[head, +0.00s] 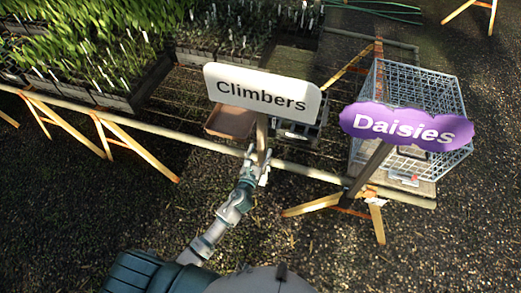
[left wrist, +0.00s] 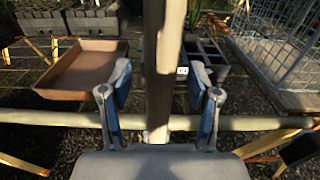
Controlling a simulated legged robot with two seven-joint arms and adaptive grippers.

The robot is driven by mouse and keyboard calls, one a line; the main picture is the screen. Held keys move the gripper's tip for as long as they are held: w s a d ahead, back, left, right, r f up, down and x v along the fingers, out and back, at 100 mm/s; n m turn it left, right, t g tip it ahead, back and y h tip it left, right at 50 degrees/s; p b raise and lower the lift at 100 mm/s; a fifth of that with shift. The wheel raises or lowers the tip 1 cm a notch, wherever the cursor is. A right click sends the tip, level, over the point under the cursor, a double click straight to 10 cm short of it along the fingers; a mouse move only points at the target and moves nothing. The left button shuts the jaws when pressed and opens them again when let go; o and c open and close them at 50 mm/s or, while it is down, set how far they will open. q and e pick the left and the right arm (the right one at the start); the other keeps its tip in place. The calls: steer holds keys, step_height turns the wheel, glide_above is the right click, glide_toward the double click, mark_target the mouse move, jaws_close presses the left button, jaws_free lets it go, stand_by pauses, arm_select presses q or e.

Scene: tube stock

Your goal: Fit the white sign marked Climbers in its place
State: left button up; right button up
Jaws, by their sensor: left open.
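The white Climbers sign (head: 262,92) stands upright on a wooden post (head: 262,135) above the front rail of the table. My left gripper (head: 258,166) is at the lower part of this post. In the left wrist view, the post (left wrist: 164,50) runs between the two open fingers of my left gripper (left wrist: 160,98), with a visible gap on each side. The foot of the post is hidden behind the gripper, so I cannot tell what it rests in. My right gripper is not in view.
The purple Daisies sign (head: 405,127) stands at the right on a dark post, before a wire basket (head: 420,90). A brown tray (head: 230,122) sits behind the Climbers post. Plant trays (head: 110,80) fill the back left. The front rail (head: 180,142) crosses before me.

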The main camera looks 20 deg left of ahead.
arm_select(q)
steer(key=s, duration=1.1)
steer(key=shift+a, duration=0.2)
steer(key=shift+r, duration=0.1)
steer(key=s+a+f+n+g, duration=0.2)
steer(key=s+f+n+g, duration=0.3)
steer(key=f, duration=0.7)
steer(key=s+a+f+n+g, duration=0.1)
steer(key=s+f+n, duration=0.35)
steer(key=f, duration=0.75)
steer(key=s+a+f+n+g, duration=0.25)
steer(key=f+n, duration=0.45)
steer(key=f, duration=0.6)
steer(key=s+f+n+g, duration=0.2)
steer(key=s+f+n, duration=0.3)
steer(key=s, duration=0.4)
steer(key=s+a+f+n+g, duration=0.1)
steer(key=s+f+n+g, duration=0.2)
steer(key=s, duration=0.7)
steer(key=s+a+f+n+g, duration=0.1)
steer(key=s+f+n+g, duration=0.2)
steer(key=s+f+n, duration=0.4)
steer(key=s+n, duration=0.2)
steer(key=s, duration=0.1)
steer(key=shift+s+f+y, duration=0.15)
steer(key=shift+f+y, duration=0.05)
steer(key=shift+y, duration=0.1)
